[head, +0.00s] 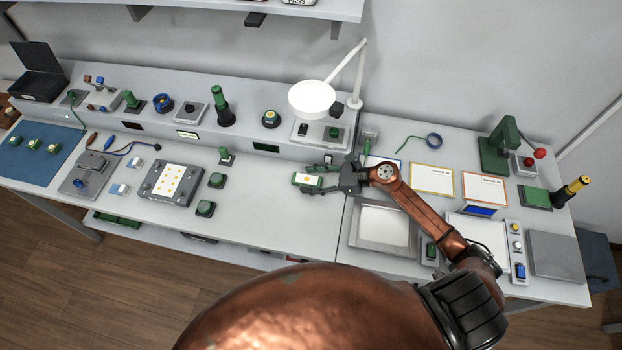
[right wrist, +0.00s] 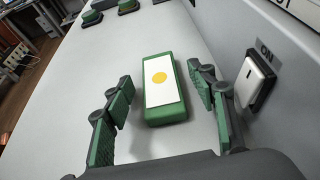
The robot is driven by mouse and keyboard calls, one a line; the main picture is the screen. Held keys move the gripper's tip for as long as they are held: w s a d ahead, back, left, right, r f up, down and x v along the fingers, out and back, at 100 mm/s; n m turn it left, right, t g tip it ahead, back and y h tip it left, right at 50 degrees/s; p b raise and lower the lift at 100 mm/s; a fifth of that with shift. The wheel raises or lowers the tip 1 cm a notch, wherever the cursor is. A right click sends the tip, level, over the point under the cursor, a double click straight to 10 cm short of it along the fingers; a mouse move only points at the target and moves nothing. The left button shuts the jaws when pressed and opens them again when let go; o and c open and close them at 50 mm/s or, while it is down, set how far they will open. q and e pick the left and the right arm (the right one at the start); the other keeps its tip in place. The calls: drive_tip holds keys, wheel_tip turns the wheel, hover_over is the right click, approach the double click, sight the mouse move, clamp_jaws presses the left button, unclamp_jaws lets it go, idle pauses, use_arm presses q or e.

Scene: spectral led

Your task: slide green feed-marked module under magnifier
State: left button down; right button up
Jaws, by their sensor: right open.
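The green module (head: 307,180) lies on the white bench, with a white top face and an orange dot. In the right wrist view the module (right wrist: 162,92) lies between my open fingers, with a gap on each side. My right gripper (head: 322,179) is open and points left, its fingers around the near end of the module. The magnifier (head: 312,97) is a round white lamp on a jointed arm, above the raised rear shelf, behind the module. My left gripper is not in view.
An ON switch (right wrist: 254,83) on the shelf's front face is close beside my right finger. Green buttons (head: 205,208) and a grey panel with orange dots (head: 173,184) stand to the left. A framed tray (head: 384,252) lies at the front right. Bench between module and buttons is clear.

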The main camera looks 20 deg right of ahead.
drive_tip(key=v, duration=1.2)
drive_tip(key=shift+s+f, duration=0.1)
idle(0.4)
